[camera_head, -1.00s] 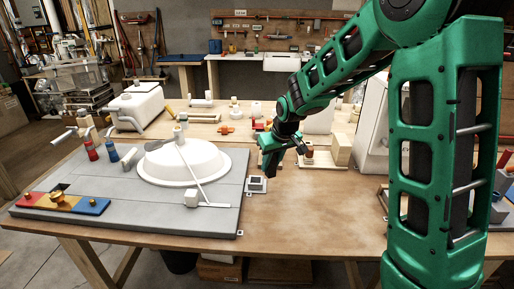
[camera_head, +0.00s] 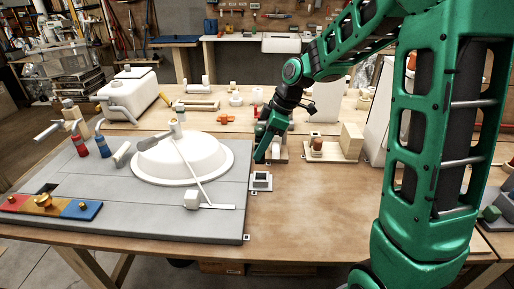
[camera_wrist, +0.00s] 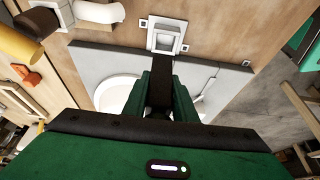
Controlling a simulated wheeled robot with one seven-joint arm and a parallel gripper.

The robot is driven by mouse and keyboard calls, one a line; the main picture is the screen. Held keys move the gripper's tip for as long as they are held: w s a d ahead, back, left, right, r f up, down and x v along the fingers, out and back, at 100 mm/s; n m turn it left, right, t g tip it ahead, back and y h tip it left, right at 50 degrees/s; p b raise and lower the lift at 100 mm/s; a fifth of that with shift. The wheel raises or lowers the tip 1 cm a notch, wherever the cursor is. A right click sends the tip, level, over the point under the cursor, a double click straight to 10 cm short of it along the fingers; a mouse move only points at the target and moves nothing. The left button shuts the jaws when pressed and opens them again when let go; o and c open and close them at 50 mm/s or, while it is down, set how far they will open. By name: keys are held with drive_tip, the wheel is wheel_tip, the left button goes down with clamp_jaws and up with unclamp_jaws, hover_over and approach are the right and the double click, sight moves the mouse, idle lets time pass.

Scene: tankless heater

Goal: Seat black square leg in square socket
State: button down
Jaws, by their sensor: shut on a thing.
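The square socket (camera_head: 261,181) is a small pale square frame with a dark opening, at the right edge of the grey board. It also shows at the top of the wrist view (camera_wrist: 167,37), empty as far as I can see. My gripper (camera_head: 262,156) points down just behind and above the socket. In the wrist view its green fingers (camera_wrist: 160,100) are shut on the black square leg (camera_wrist: 160,78). The leg's far end shows close to the socket's near edge. I cannot tell whether they touch. In the head view the leg is hardly visible.
The grey board (camera_head: 215,222) carries a white dome (camera_head: 183,160) with thin arms, left of the socket. A small wooden stand (camera_head: 335,150) and several blocks are behind right. The front right tabletop (camera_head: 315,215) is clear.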

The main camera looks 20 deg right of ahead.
sight(261, 162)
drive_tip(key=shift+s+d+f, duration=0.1)
drive_tip(key=shift+d, duration=0.15)
drive_tip(key=shift+f, duration=0.5)
drive_tip(key=shift+s+a+f, duration=0.1)
drive_tip(key=shift+f, duration=2.1)
drive_tip(key=shift+f, duration=1.25)
drive_tip(key=c, duration=1.4)
unclamp_jaws()
drive_tip(key=shift+o, duration=0.2)
drive_tip(key=v, duration=1)
drive_tip(key=shift+r, duration=0.4)
